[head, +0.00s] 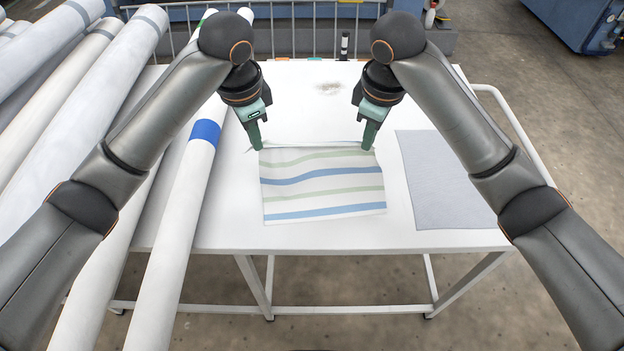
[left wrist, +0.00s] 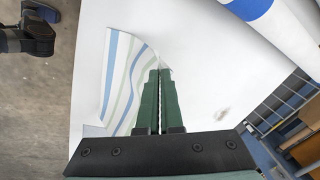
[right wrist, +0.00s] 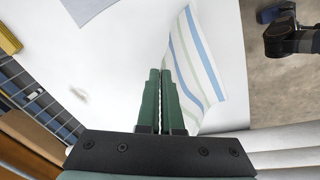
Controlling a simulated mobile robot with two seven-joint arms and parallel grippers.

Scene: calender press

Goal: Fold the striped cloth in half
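The striped cloth (head: 322,190), white with green and blue stripes, lies on the white table. Its near part is flat and its far part is wavy, seemingly raised a little at the far edge. My left gripper (head: 257,147) is at the far left corner, its fingers closed together on the cloth's edge. My right gripper (head: 369,147) is likewise at the far right corner. The cloth runs up to the fingers in the left wrist view (left wrist: 125,75) and in the right wrist view (right wrist: 193,60). The pinched corners themselves are hidden by the fingers.
A plain grey cloth (head: 445,180) lies flat on the white table (head: 330,240) to the right. Long rolls (head: 185,200) with coloured bands lean along the left side. A small black cylinder (head: 344,46) stands at the back edge. A rail (head: 515,130) runs along the right edge.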

